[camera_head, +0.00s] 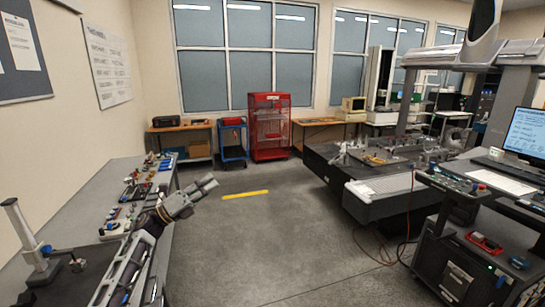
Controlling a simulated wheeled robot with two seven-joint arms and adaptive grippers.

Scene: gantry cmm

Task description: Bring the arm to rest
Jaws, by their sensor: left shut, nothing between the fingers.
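My left arm (130,260) comes up from the bottom left along the right edge of the left bench. My left gripper (207,184) is at its end, pointing up and to the right, past the bench edge and over open floor. It looks shut and empty. My right gripper is out of view.
The left bench (100,178) carries several small parts and tools, with a grey stand (24,238) at its near end. The gantry machine (375,185) and a console with a monitor (524,135) stand right. A red cabinet (269,127) stands at the back. The middle floor is clear.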

